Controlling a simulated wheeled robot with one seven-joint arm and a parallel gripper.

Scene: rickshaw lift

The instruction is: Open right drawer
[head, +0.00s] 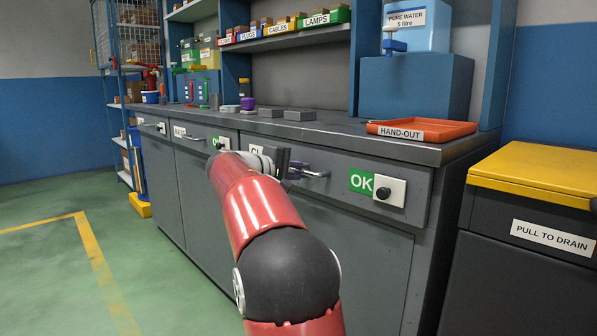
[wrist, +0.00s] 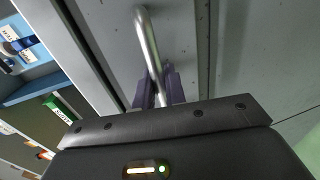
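The right drawer (head: 335,187) is a grey front under the worktop, with a green OK label and a white plate with a black knob at its right end. It looks flush with the cabinet. Its metal bar handle (head: 316,174) sticks out left of the label and also shows in the wrist view (wrist: 148,42). My gripper (head: 296,170) is at the handle's left part. In the wrist view, its purple fingers (wrist: 159,88) lie close on both sides of the bar and appear shut on it. My forearm hides part of the drawer's left end.
An orange HAND-OUT tray (head: 420,130) sits on the worktop above the drawer. A yellow-topped PULL TO DRAIN bin (head: 540,171) stands at the right, close to the cabinet. Other drawers (head: 205,138) run to the left. The green floor (head: 60,265) at the left is clear.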

